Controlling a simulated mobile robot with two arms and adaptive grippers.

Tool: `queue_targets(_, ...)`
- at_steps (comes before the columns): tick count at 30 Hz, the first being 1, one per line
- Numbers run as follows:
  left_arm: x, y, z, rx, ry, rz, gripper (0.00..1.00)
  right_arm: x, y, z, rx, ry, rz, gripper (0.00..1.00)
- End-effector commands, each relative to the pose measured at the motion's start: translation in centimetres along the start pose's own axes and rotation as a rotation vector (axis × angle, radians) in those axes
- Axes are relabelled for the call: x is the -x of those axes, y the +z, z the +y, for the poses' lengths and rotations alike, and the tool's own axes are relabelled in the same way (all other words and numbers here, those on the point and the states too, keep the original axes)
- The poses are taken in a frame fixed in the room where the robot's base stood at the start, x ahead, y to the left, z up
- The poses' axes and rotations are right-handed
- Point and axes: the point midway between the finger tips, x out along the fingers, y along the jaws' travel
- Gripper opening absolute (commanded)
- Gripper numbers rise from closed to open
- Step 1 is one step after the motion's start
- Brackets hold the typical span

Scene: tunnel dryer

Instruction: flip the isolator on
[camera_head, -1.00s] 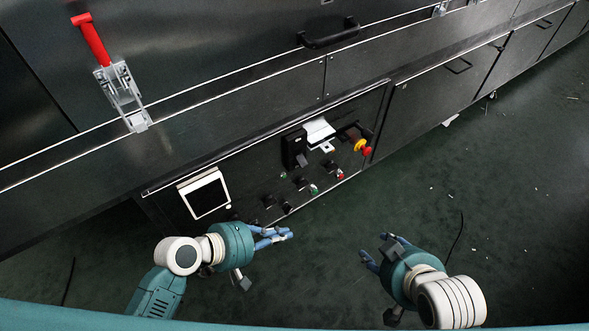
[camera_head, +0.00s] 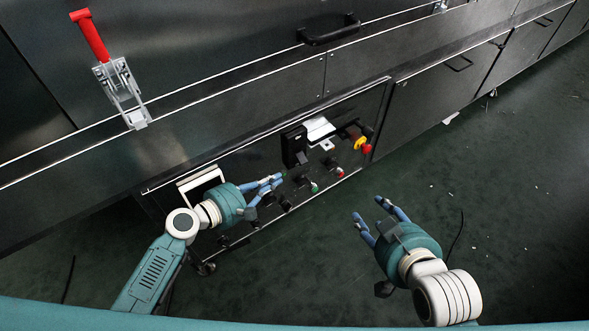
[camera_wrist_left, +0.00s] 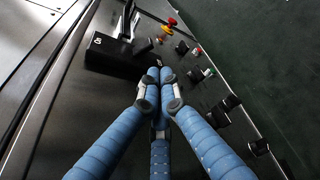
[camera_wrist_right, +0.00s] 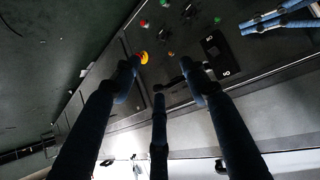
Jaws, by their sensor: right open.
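The isolator looks to be the black box-shaped switch (camera_head: 294,147) with white markings on the dark control panel (camera_head: 322,186). It also shows in the left wrist view (camera_wrist_left: 112,60) and the right wrist view (camera_wrist_right: 216,52). My left gripper (camera_head: 278,181) is just below and left of it in the head view, apart from it. Its blue fingertips (camera_wrist_left: 160,76) come together with nothing visible between them. My right gripper (camera_head: 367,212) is open and empty, its fingers (camera_wrist_right: 159,75) spread, lower right of the panel in the head view.
A yellow and red emergency button (camera_head: 362,145), several small knobs and a screen (camera_head: 202,183) are on the panel. A red-handled clamp (camera_head: 110,70) and a black door handle (camera_head: 330,32) are above. The green floor at right is mostly clear.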

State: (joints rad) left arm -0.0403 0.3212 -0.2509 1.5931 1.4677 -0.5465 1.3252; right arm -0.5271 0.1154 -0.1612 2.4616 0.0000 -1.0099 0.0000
Motion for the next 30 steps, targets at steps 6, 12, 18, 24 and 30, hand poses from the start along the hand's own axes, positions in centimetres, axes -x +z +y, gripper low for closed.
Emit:
queue_targets(6,-3.6,0.0,-0.1,-0.002,0.000,-0.003,0.00,-0.5,-4.2,-0.6,0.001,-0.011,0.180,0.45)
queue_targets(12,-6.3,0.0,-0.1,-0.001,0.000,-0.002,0.00,0.1,-8.4,-1.1,0.002,-0.022,0.355,0.45)
queue_targets(18,-7.9,0.0,-0.1,-0.002,-0.001,-0.001,0.00,1.0,-11.2,-1.4,0.001,-0.029,0.477,0.45)
queue_targets(24,-8.5,0.0,-0.1,-0.002,-0.001,0.000,0.00,1.5,-12.4,-1.5,0.000,-0.032,0.526,0.45)
queue_targets(30,-8.5,0.0,-0.1,-0.002,-0.001,0.000,0.00,1.6,-12.4,-1.5,0.000,-0.032,0.529,0.45)
